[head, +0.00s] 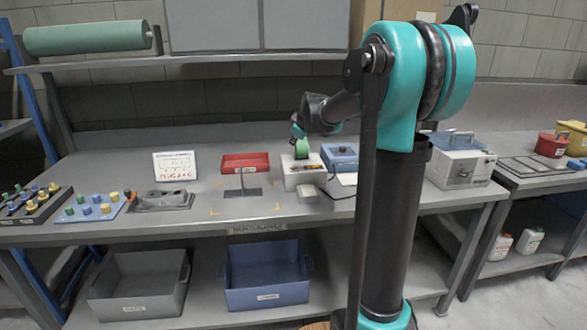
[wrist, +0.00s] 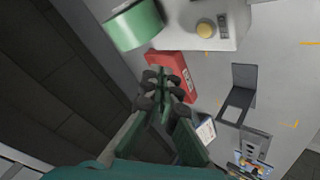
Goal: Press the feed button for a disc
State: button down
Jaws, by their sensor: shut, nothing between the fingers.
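A white dispenser box (head: 303,173) stands on the bench with a green roll (head: 302,149) on top. The wrist view shows the green roll (wrist: 133,22) beside the white box (wrist: 186,14), whose face carries a round yellow button (wrist: 206,29) next to a small dark label. No disc can be made out for certain. My gripper (head: 297,131) is above the dispenser, close to the roll. In the wrist view my gripper (wrist: 164,97) is shut and empty, with its tips apart from the yellow button. The button is too small to make out in the head view.
A red tray (head: 245,163) on a stand is left of the dispenser. A blue box (head: 341,156) is close on its right. A white sign (head: 174,166) and peg boards (head: 94,207) are further left.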

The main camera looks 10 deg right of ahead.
aim_at(294, 168)
jog(key=shift+f, duration=3.65)
jog(key=shift+f, duration=0.45)
jog(key=shift+f, duration=0.35)
jog(key=shift+r, duration=0.8)
jog(key=shift+r, duration=0.15)
jog(key=shift+r, duration=2.35)
